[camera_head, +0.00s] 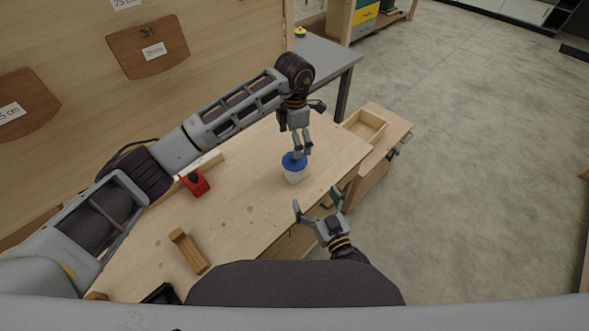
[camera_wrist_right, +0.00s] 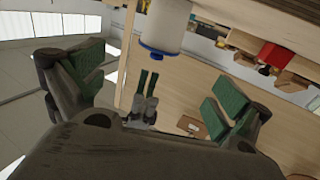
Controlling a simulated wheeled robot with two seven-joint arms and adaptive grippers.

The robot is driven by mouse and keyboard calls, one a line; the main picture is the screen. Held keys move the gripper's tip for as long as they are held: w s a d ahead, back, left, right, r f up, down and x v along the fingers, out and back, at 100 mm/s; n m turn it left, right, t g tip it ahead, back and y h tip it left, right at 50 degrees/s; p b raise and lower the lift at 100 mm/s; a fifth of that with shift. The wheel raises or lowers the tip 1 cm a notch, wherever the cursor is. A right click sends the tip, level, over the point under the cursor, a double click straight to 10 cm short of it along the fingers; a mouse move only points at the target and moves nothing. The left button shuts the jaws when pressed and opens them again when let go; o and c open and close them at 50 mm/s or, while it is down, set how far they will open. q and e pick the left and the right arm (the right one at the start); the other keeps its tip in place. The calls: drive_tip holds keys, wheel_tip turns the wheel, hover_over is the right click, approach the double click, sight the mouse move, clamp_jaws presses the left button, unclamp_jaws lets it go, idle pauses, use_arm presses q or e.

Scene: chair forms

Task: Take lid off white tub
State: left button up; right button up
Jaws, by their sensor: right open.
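The white tub (camera_head: 294,177) stands upright on the wooden workbench, with its blue lid (camera_head: 289,162) on top. My left gripper (camera_head: 302,152) points down with its fingertips at the lid. Its fingers look close together, but whether they grip anything is unclear. My right gripper (camera_head: 319,205) is open and empty, in front of and to the right of the tub. The right wrist view looks upside down: the tub (camera_wrist_right: 166,22) and lid (camera_wrist_right: 157,52) show at the top, with the left gripper's fingers (camera_wrist_right: 146,82) just below the lid.
The workbench (camera_head: 232,222) also bears a red object (camera_head: 195,182) and a wooden block (camera_head: 188,250) to the left. An open drawer or tray (camera_head: 364,126) lies beyond the tub to the right. A grey table (camera_head: 322,55) stands behind. The floor at right is clear.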

sight(300, 171)
use_arm(q)
drive_tip(key=shift+s, duration=0.1)
use_arm(e)
drive_tip(key=shift+x, duration=6.65)
use_arm(q)
drive_tip(key=shift+o, duration=0.5)
use_arm(e)
drive_tip(key=c, duration=1.5)
use_arm(q)
drive_tip(key=shift+a, duration=0.1)
